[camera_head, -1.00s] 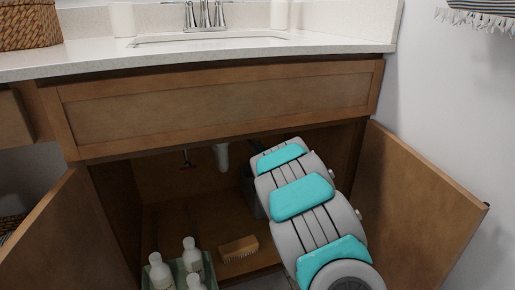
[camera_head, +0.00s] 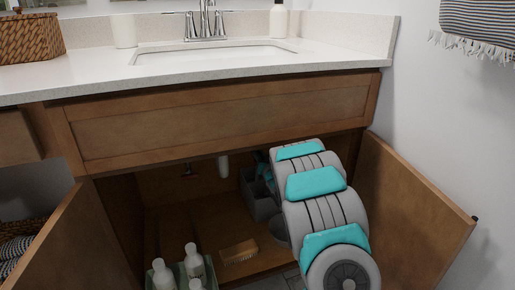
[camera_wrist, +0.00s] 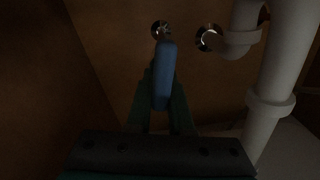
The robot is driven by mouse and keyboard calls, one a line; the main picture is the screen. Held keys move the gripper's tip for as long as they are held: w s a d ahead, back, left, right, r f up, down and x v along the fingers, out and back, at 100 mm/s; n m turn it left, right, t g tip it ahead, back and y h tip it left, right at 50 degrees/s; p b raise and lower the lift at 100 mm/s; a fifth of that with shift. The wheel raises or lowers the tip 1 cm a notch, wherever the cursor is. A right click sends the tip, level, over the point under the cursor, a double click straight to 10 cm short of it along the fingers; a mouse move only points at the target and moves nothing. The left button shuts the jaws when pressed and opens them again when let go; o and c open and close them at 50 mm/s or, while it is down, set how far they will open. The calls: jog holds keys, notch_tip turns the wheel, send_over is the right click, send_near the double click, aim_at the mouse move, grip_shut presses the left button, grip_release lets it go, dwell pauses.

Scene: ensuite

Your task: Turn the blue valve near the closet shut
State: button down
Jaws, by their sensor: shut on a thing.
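In the wrist view the blue valve handle (camera_wrist: 165,72) is a long bar on a small chrome fitting (camera_wrist: 160,28) at the cabinet's back wall. It runs roughly vertically in the picture. My gripper (camera_wrist: 162,98) is shut on this handle, with one dark finger on each side of it. In the head view my arm reaches into the open cabinet under the sink and hides the blue valve and my gripper.
A white drain pipe (camera_wrist: 275,85) stands close right of the handle. Cabinet doors stand open at left (camera_head: 75,245) and right (camera_head: 405,215). On the cabinet floor are a grey caddy (camera_head: 258,198), a brush (camera_head: 239,253) and white bottles (camera_head: 194,262) in a tray.

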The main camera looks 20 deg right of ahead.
jog(key=m+p, duration=0.3)
jog(key=shift+d+r+m+p, duration=0.1)
jog(key=shift+d+m+p, duration=0.2)
jog(key=shift+d, duration=0.05)
jog(key=m, duration=0.2)
jog(key=f+m+p, duration=0.1)
jog(key=m, duration=0.1)
jog(key=m+p, duration=0.1)
jog(key=m, duration=0.1)
jog(key=shift+d+f, duration=0.3)
jog(key=shift+d, duration=0.1)
jog(key=m, duration=0.2)
jog(key=f+m+b, duration=0.1)
jog(key=m, duration=0.2)
jog(key=shift+d, duration=0.15)
jog(key=c, duration=0.8)
grip_release()
jog(key=shift+s, duration=0.15)
